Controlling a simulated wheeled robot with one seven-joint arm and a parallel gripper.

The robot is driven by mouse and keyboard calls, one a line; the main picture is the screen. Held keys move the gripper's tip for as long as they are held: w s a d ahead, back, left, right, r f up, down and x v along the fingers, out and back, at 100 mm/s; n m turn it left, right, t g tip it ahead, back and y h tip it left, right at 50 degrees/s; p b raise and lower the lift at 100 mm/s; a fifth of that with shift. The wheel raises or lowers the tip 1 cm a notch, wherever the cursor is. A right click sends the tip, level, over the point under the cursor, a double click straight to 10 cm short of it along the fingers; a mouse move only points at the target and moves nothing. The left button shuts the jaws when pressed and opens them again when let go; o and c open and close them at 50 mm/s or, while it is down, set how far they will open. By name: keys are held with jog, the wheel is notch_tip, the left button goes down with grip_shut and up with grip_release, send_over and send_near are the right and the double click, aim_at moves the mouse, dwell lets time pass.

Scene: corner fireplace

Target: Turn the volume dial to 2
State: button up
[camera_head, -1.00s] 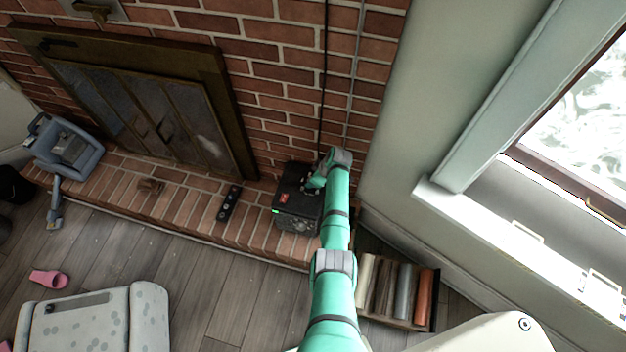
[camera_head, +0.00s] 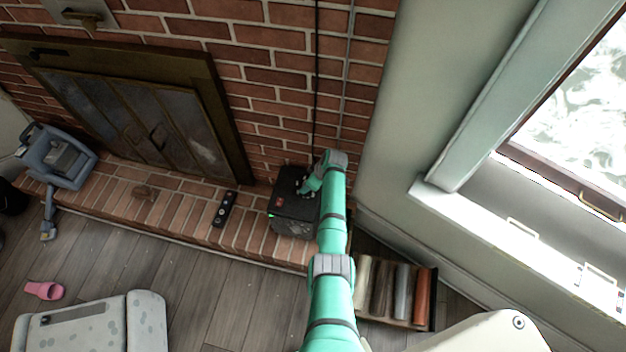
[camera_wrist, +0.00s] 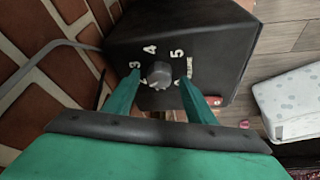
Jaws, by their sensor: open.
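A black box-shaped device (camera_head: 285,222) stands on the brick hearth near the corner, with a red patch on its top and a small green light at its front edge. In the wrist view its dark face carries a grey round volume dial (camera_wrist: 159,74) with white numbers around it; 3, 4 and 5 are readable. The lower part of the scale is hidden by my fingers. My gripper (camera_wrist: 161,94) is open, with one green finger on each side of the dial; I cannot tell whether they touch it. In the head view my gripper (camera_head: 306,188) is at the device's top.
A brick wall (camera_head: 280,90) rises close behind the device. A dark remote (camera_head: 225,209) lies on the hearth to its left. A crate of rolls (camera_head: 398,290) stands on the floor at right, near my arm. A window sill (camera_head: 480,225) is farther right.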

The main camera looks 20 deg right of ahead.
jog(key=v, duration=1)
jog(key=shift+s, duration=0.15)
